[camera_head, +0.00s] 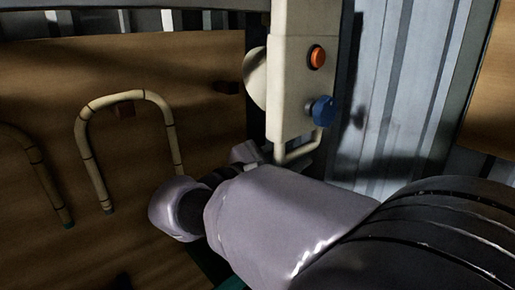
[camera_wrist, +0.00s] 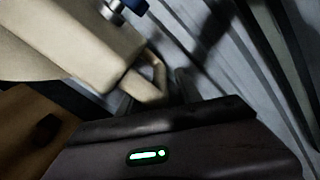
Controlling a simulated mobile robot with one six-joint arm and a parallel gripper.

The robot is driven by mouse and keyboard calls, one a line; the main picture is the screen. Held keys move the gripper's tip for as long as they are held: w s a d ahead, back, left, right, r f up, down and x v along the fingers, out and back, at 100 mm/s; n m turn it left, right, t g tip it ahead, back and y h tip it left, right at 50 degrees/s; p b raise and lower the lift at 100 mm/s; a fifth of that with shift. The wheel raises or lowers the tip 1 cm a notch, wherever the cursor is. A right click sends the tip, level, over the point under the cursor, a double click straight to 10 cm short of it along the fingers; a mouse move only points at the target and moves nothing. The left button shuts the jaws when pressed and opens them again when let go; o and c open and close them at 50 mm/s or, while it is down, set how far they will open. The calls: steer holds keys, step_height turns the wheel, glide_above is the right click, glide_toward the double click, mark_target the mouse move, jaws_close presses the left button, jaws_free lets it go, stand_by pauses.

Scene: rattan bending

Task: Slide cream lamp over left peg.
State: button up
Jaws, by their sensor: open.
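A cream box-shaped body (camera_head: 302,75), which I take for the cream lamp, stands upright right of the board's middle. It has an orange knob (camera_head: 317,57), a blue knob (camera_head: 321,110), a pale rounded part on its left side and a cream loop handle (camera_head: 298,149) at its bottom. In the wrist view the cream body (camera_wrist: 70,45) fills the upper left, with its loop (camera_wrist: 157,75) close ahead of my gripper. My gripper (camera_head: 250,154) is open, at the loop; its fingertips are mostly hidden. Two small dark red blocks, perhaps pegs, show on the board: left block (camera_head: 125,110), right block (camera_head: 228,87).
A bent rattan hoop (camera_head: 96,166) hangs around the left block on the brown wooden board (camera_head: 190,60). Another bent cane (camera_head: 42,180) is at the far left. Grey corrugated metal (camera_head: 400,90) stands to the right of the cream body.

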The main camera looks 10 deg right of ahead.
steer(key=shift+x, duration=1.2)
steer(key=shift+w, duration=0.1)
steer(key=shift+w+a+f, duration=0.1)
steer(key=shift+w+a, duration=0.05)
jaws_close()
stand_by(0.3)
